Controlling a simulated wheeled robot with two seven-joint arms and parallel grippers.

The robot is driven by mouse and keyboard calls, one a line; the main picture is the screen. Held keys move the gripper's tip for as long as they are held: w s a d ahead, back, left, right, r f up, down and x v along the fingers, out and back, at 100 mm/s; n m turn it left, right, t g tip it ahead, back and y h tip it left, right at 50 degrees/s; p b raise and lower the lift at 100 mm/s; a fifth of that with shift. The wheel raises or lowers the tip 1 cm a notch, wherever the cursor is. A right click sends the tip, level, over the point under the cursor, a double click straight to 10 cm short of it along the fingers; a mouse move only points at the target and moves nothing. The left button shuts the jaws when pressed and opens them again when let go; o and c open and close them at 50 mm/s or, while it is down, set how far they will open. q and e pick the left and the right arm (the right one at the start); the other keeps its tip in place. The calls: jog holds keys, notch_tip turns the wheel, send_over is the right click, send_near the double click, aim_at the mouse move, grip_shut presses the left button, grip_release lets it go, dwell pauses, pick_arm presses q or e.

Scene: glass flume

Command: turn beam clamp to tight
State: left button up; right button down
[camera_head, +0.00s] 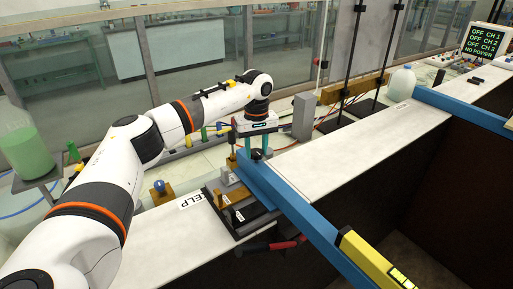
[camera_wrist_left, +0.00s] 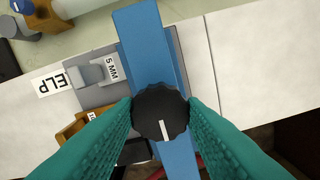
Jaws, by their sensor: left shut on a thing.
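The beam clamp's knob is a round black knob with a scalloped rim and a white pointer line (camera_wrist_left: 160,113). It sits on the blue beam (camera_head: 310,219), which also shows in the left wrist view (camera_wrist_left: 148,50). In the left wrist view the pointer line points toward the bottom of the picture. My left gripper (camera_wrist_left: 160,110) has its teal fingers shut on the knob from both sides. In the head view the left gripper (camera_head: 255,148) reaches down over the beam, and the knob is mostly hidden there. My right gripper is in neither view.
A dark base plate with small blocks (camera_head: 238,205) lies beside the beam, near a label ending in "ELP" (camera_wrist_left: 52,84). A red and black handle (camera_head: 272,245) sticks out below. A yellow piece (camera_head: 372,262) sits on the beam's near end.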

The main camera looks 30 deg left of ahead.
aim_at(256, 151)
pick_arm(q)
jog(key=shift+w+r, duration=0.1)
jog(key=shift+r, duration=0.15)
jog(key=o, duration=1)
jog(key=shift+f, duration=0.15)
jog(key=shift+r+b, duration=0.3)
jog(key=shift+r, duration=0.2)
notch_tip(256, 151, up, 11)
jog(key=b, duration=0.2)
